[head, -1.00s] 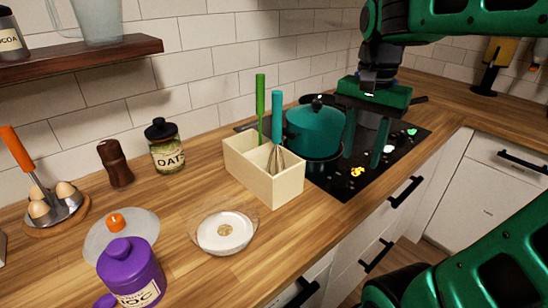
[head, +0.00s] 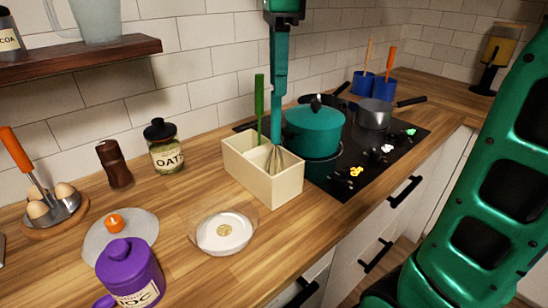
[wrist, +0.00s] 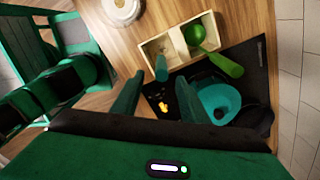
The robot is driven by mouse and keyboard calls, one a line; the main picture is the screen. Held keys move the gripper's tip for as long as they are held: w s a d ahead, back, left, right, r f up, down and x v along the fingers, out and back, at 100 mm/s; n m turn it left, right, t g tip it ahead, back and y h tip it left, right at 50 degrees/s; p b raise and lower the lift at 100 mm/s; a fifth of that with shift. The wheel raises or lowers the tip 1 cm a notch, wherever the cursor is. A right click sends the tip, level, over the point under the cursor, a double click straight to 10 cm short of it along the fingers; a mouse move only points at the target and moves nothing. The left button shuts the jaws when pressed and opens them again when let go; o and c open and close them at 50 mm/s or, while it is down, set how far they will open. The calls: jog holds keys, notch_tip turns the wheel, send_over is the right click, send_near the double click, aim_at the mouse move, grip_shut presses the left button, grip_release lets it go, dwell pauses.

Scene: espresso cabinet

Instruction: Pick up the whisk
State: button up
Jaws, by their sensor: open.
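The whisk has a teal handle (head: 279,122) and a wire head. It stands upright in the front compartment of a cream two-part box (head: 275,187). In the wrist view, its teal handle (wrist: 162,68) shows just beyond the space between the fingertips. My gripper (head: 279,85) is open, pointing down above the whisk; its fingers appear edge-on and overlap the handle top in the head view. In the wrist view, my gripper (wrist: 160,92) has its fingers apart with nothing between them. Whether they touch the handle, I cannot tell.
A green-handled utensil (head: 260,105) stands in the box's other compartment. A teal pot (head: 314,132) and a grey saucepan (head: 373,115) sit on the black cooktop (head: 345,180), close right of the box. A bowl (head: 224,232) and purple jar (head: 130,272) stand left; counter between is clear.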

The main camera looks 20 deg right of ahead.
aim_at(276, 118)
jog(key=shift+w+a+f, duration=0.1)
jog(key=shift+w+f, duration=0.05)
jog(key=shift+f, duration=2.3)
jog(key=shift+w+a+f, duration=0.1)
jog(key=shift+f, duration=2.35)
grip_shut()
